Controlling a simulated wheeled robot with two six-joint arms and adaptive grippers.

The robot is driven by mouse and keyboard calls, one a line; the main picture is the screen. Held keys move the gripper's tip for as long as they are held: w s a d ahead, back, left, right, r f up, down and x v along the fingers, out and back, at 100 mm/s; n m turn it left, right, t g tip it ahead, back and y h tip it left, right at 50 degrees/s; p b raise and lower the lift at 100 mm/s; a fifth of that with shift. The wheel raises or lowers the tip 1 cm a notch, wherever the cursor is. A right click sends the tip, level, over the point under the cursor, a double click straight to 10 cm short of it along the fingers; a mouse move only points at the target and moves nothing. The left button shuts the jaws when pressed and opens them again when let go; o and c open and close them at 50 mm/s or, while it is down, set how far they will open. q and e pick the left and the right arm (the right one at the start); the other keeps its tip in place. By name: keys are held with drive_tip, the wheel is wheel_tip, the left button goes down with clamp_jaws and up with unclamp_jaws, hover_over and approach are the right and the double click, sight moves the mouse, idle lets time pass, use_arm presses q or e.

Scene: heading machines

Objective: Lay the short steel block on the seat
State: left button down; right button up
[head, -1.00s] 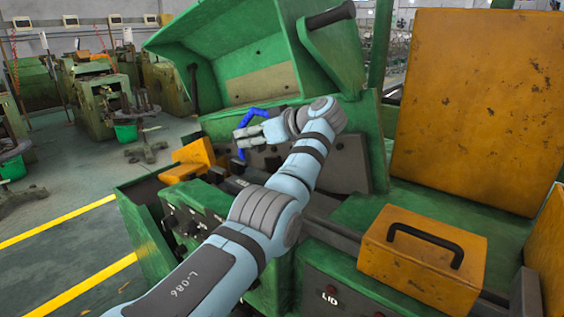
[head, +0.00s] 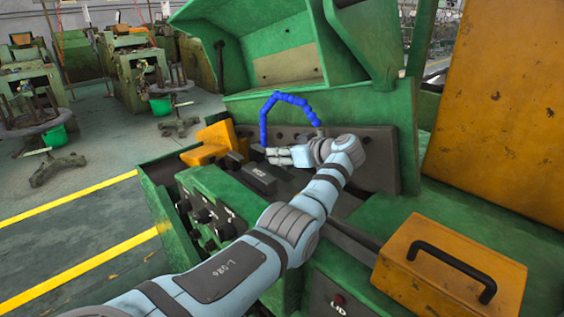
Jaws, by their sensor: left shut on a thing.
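My left gripper (head: 285,156) is in the middle of the head view, inside the green machine's open bay, below the blue jointed hose. It is shut, but what it holds is too small and grey to tell apart from the fingers. I cannot make out the short steel block clearly. A dark block with white lettering (head: 258,179) sits just below and left of the fingers, apart from them. I cannot tell for sure which part is the seat. My right gripper is not in view.
The blue hose (head: 289,97) arches close over the gripper. A dark panel (head: 377,160) stands behind my wrist. The raised green hood (head: 268,50) is above. A yellow block (head: 213,142) lies left, and a yellow lid with a black handle (head: 410,290) at front right.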

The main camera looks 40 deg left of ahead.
use_arm(q)
drive_tip(key=f, duration=0.3)
drive_tip(key=shift+w, duration=0.25)
drive_tip(key=shift+s+r, duration=0.1)
drive_tip(key=shift+s, duration=0.35)
drive_tip(key=shift+f+b, duration=0.25)
drive_tip(key=shift+b, duration=0.05)
drive_tip(key=c, duration=1.2)
unclamp_jaws()
drive_tip(key=shift+w+d, duration=0.1)
drive_tip(key=shift+c, duration=0.2)
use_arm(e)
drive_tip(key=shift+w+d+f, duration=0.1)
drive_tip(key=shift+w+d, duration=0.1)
use_arm(q)
drive_tip(key=shift+r, duration=0.1)
